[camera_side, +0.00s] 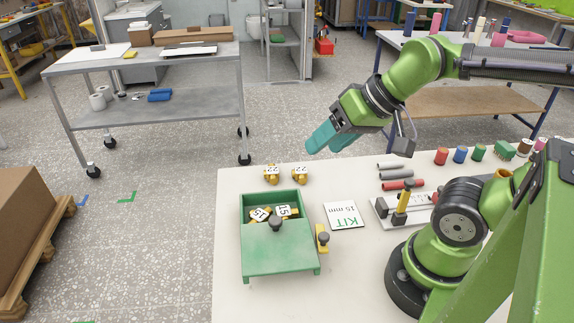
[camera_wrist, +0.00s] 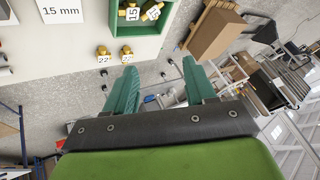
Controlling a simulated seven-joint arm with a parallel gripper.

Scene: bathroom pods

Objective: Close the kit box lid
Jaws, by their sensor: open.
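The green kit box (camera_side: 246,214) stands on the pale table, with its rear part open and several yellow fittings labelled 15 (camera_side: 284,211) showing inside. Its flat green lid (camera_side: 280,258) covers the front part, with a dark knob (camera_side: 276,224) near the lid's rear edge. My gripper (camera_side: 320,140) is open and empty in the air behind the box, apart from it. In the wrist view my gripper (camera_wrist: 159,66) has its two teal fingers spread apart. The box's open part also shows there, with its green rim (camera_wrist: 120,49) at the top; the lid is out of view.
Two yellow fittings marked 22 (camera_side: 285,174) stand just behind the box. Grey and red cylinders (camera_side: 396,175) lie further right. The table left-front is clear.

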